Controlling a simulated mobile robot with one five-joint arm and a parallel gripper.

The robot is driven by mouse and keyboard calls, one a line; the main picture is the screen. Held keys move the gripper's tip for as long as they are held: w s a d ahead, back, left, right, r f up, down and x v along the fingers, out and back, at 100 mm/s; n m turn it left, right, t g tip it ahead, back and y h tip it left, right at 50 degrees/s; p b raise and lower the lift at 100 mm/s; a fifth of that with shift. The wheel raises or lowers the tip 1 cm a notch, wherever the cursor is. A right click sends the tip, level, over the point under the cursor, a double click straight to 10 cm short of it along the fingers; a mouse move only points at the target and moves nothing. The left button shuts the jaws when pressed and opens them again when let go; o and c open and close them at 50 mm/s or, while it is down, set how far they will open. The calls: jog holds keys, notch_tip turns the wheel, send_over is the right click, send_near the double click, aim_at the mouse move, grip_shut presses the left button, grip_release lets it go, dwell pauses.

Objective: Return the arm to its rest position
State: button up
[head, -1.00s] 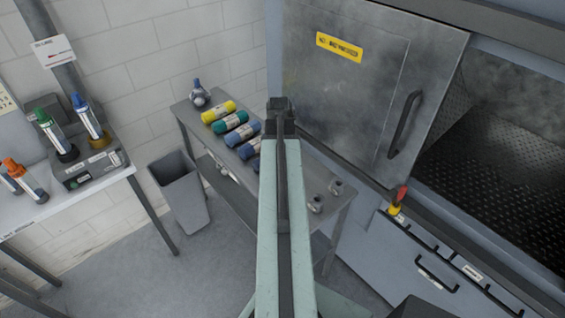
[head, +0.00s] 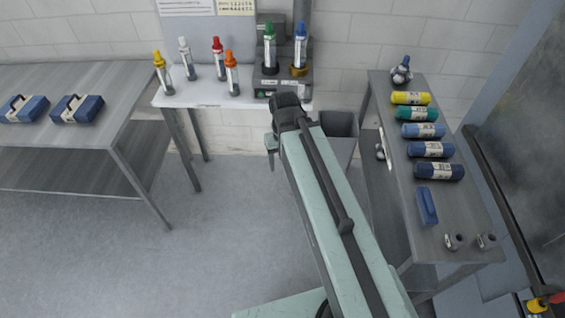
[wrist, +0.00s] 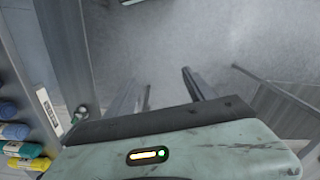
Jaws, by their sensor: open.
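My arm is stretched out forward, its pale green link running from the bottom centre-right of the head view up to a dark wrist joint. My gripper (wrist: 168,88) shows in the wrist view as two separated fingers, open with nothing between them, over bare grey floor. In the head view the gripper is mostly hidden behind the wrist joint, in front of the white bench and beside the grey bin (head: 340,127).
The narrow metal table (head: 467,215) on the right holds several coloured rolls (head: 431,149) and a blue box (head: 427,205). The white bench (head: 207,101) holds several bottles. A long table (head: 128,135) with two blue cases stands left. Open floor (head: 215,240) lies between.

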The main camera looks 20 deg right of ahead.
jog(key=shift+s+a, duration=0.1)
jog(key=shift+a, duration=0.4)
notch_tip(320, 180, down, 9)
jog(key=b, duration=0.8)
jog(key=shift+b, duration=0.4)
jog(key=shift+r, duration=0.1)
